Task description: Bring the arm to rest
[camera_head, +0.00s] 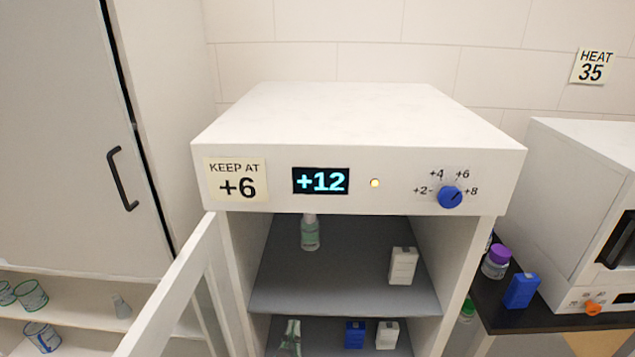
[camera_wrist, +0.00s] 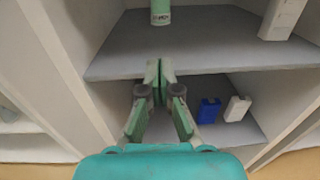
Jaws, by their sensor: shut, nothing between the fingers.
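My gripper (camera_wrist: 158,76) shows in the wrist view with its green fingertips together and nothing between them. It is in front of the open cabinet, its tips overlapping the edge of the grey upper shelf (camera_wrist: 205,50) in the picture. I cannot tell whether they touch it. In the head view, a greenish shape (camera_head: 290,338) is low in the cabinet; I cannot tell whether it is my gripper or a container.
The white cabinet (camera_head: 340,110) reads +12 beside a KEEP AT +6 label. Its blue knob (camera_head: 450,197) points up-right. Its door (camera_head: 168,290) stands open at left. A bottle (camera_head: 310,234) and white box (camera_head: 403,266) stand on the upper shelf; blue and white boxes stand below.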

